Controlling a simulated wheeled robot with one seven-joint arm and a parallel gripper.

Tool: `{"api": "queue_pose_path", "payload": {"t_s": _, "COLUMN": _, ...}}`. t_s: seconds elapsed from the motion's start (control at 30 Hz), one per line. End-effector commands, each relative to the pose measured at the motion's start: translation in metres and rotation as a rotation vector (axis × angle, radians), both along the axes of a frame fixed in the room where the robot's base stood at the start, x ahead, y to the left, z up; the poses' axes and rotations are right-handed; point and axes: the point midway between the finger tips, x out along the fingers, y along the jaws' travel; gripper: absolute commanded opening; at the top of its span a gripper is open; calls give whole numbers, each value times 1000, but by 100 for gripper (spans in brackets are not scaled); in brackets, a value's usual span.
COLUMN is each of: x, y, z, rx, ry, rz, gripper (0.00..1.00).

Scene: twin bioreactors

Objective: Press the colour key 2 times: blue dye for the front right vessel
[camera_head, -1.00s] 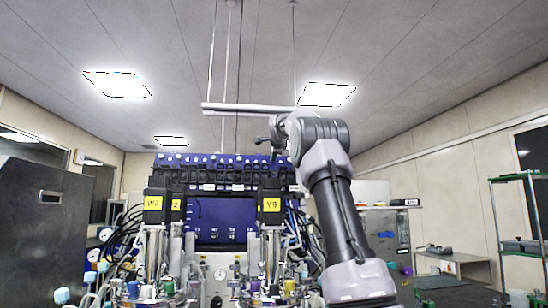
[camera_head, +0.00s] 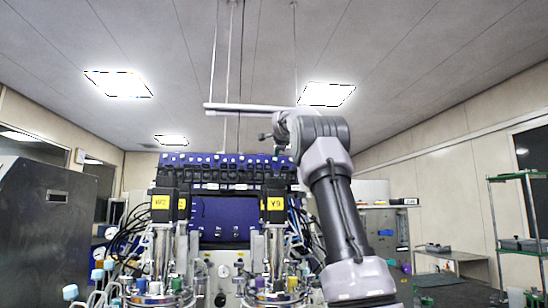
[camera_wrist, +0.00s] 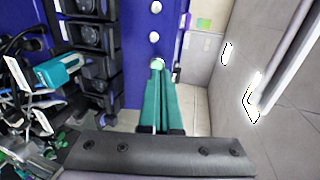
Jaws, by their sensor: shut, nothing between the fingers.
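A blue panel (camera_head: 226,218) stands behind the vessels, with a row of small pale round keys (camera_head: 222,158) along its top edge. In the wrist view, white round keys (camera_wrist: 154,37) sit in a line on the blue panel face (camera_wrist: 137,60). My gripper (camera_wrist: 158,66) has its teal fingers together and empty. Their tips overlap a pale round spot at the panel's edge; contact cannot be told. No key's dye colour is readable. The right vessel assembly has a black motor with a yellow label (camera_head: 275,203); its lower part is cut off. My fingers are not distinguishable in the head view.
Another motor with a yellow label (camera_head: 161,202) stands left. Black pump units (camera_wrist: 97,71) and cables crowd beside the panel. A dark cabinet (camera_head: 40,225) stands far left, a green-framed shelf (camera_head: 520,215) far right. A pale horizontal bar (camera_head: 245,107) runs above the panel.

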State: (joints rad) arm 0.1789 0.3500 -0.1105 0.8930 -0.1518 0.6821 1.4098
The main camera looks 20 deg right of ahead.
Motion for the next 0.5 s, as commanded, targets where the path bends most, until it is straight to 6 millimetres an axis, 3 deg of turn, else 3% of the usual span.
{"api": "queue_pose_path", "payload": {"t_s": 0.3, "x": -60, "y": 18, "z": 19, "rx": -1, "ry": -4, "rz": 1, "gripper": 0}}
{"api": "queue_pose_path", "payload": {"t_s": 0.5, "x": -85, "y": 25, "z": 26, "rx": -1, "ry": -4, "rz": 1, "gripper": 0}}
